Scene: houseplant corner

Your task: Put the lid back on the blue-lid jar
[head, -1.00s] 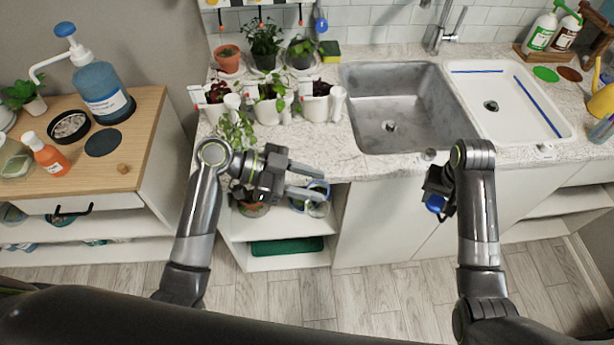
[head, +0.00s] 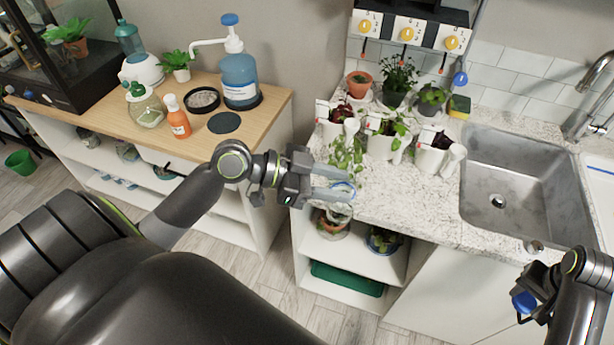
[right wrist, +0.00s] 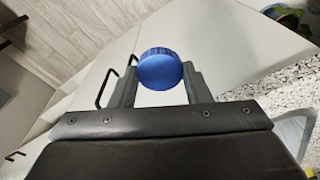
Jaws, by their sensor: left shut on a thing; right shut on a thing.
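My left gripper (head: 346,186) is shut on a clear jar (head: 341,209) with a blue ring at its open top. It holds the jar in front of the counter's front edge, above the open shelf; the fingers hide part of the jar. My right gripper (head: 528,292) is shut on the blue lid (head: 524,302), low at the right of the head view, in front of the white cabinet. In the right wrist view the round, ribbed blue lid (right wrist: 160,69) sits between the two fingertips. Lid and jar are well apart.
Potted plants in white pots (head: 383,143) stand on the speckled counter (head: 400,203) behind the jar. The sink (head: 520,185) is at the right. A wooden-topped cabinet (head: 262,122) at the left carries a blue pump bottle (head: 239,80) and an orange bottle (head: 176,118).

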